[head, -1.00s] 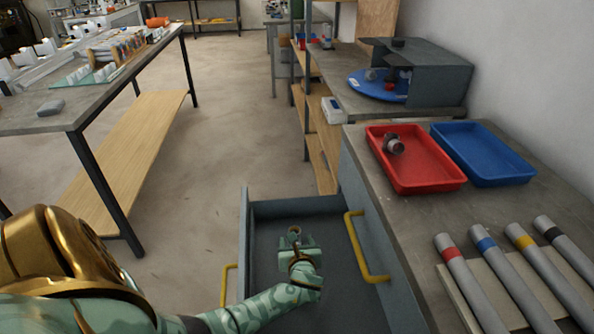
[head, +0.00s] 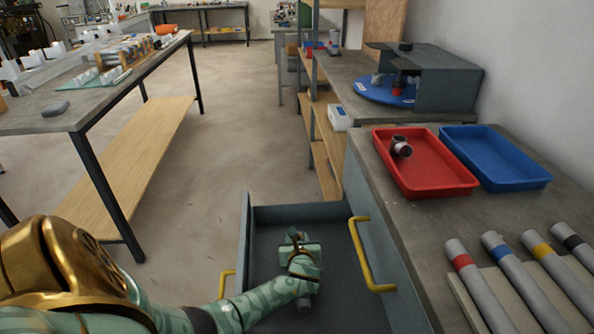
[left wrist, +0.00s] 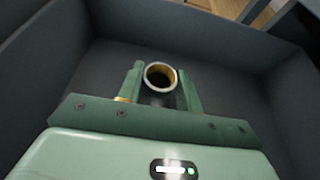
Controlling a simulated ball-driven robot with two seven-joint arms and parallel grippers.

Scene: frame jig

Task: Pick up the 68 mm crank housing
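A crank housing with a round, tan-lined open mouth (left wrist: 160,76) stands between the fingers of my left gripper (left wrist: 161,88) in the left wrist view. One finger is close against each side; I cannot tell whether they press on it. In the head view my left gripper (head: 297,242) is inside the open drawer (head: 265,215) and mostly hides this housing. Another grey housing-like part (head: 401,147) lies in the red tray (head: 440,165). Sizes cannot be read. My right gripper is not in view.
Drawer walls and a yellow handle (head: 366,255) stand close around my left gripper. An empty blue tray (head: 495,155) and several colour-banded grey tubes (head: 512,272) are on the counter. A blue turntable (head: 372,92) with small parts is farther back. A workbench (head: 75,112) stands left.

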